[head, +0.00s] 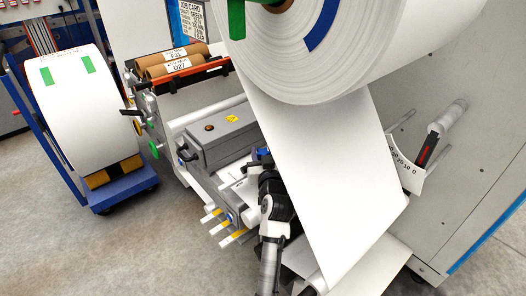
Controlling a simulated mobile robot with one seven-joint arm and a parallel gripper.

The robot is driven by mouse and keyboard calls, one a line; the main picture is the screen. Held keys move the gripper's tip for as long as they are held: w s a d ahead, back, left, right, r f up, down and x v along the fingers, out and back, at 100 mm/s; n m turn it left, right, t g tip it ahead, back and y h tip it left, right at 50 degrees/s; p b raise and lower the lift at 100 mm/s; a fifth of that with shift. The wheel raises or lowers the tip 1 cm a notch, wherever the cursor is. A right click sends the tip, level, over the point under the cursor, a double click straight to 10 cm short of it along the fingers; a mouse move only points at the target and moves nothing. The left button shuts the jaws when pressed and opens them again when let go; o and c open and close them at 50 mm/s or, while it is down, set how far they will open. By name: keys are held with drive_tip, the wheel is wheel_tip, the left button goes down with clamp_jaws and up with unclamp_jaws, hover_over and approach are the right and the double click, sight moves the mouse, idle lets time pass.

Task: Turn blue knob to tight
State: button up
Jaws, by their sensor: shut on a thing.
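My arm comes up from the bottom centre, and my gripper (262,163) is at the grey machine unit beside the hanging white web. Its jaws are shut at a small dark blue part, the blue knob (264,152), which is mostly hidden by my gripper. The knob's pointer and any tight marking are too small or hidden to read.
A large white roll (360,40) hangs above, and its web (320,170) runs down close to the right of my arm. A grey box (222,135) is just left of my gripper. Yellow-and-white tabs (222,228) stick out at the lower left. Open floor lies at the left front.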

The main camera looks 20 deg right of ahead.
drive_tip(key=shift+r+m+h+p, duration=0.15)
drive_tip(key=shift+m+h+p, duration=0.3)
drive_tip(key=shift+p, duration=0.25)
drive_tip(key=shift+f+h, duration=0.2)
drive_tip(key=shift+h, duration=0.15)
drive_tip(key=o, duration=1)
drive_tip(key=shift+s, duration=0.15)
drive_tip(key=b+v, duration=0.3)
drive_tip(key=v, duration=1)
drive_tip(key=shift+s+r, duration=0.2)
drive_tip(key=shift+s, duration=0.1)
drive_tip(key=shift+a, duration=0.1)
